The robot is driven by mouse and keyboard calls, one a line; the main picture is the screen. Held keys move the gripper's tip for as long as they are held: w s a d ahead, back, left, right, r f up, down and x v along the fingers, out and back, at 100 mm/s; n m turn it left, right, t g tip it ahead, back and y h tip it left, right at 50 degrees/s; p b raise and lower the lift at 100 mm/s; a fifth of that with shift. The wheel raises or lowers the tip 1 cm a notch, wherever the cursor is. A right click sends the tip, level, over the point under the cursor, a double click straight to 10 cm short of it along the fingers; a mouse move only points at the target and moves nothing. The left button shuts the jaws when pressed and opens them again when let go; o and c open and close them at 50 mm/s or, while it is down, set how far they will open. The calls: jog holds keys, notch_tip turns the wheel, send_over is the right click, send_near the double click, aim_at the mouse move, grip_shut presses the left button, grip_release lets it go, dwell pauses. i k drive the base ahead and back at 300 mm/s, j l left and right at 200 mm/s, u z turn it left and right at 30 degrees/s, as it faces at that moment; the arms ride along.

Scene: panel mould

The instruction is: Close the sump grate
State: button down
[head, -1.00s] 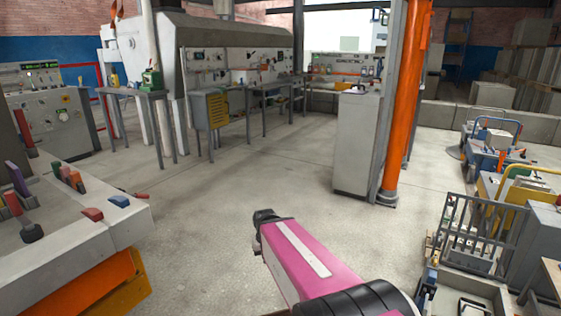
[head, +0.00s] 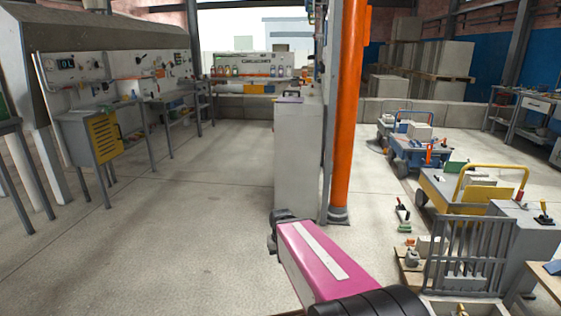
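The sump grate (head: 466,254) is a dark grey barred panel in the lower right of the head view. It stands upright, raised above a pale low frame at its foot, so it looks open. That frame is cut off by the bottom edge of the picture. My pink arm reaches in from the bottom middle, left of the grate and apart from it. The dark end piece (head: 280,228) of the arm shows only in part behind the pink link. I see no fingers clearly and nothing held.
A grey cabinet (head: 298,155) and an orange column (head: 348,120) stand ahead. A grey box with a joystick (head: 542,212) is right of the grate, and a yellow-handled cart (head: 470,190) is behind it. Small items lie left of the grate. The floor (head: 190,220) at left is clear.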

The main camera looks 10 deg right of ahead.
aim_at(468, 258)
jog(key=i+z, duration=0.45)
jog(key=i+j+z, duration=0.2)
jog(key=i+z, duration=0.2)
jog(key=i, duration=0.15)
jog(key=i+j+z, duration=0.65)
jog(key=i+z, duration=0.25)
jog(key=i+j+z, duration=0.3)
jog(key=z, duration=0.15)
jog(key=i+j+z, duration=0.3)
jog(key=j+z, duration=0.15)
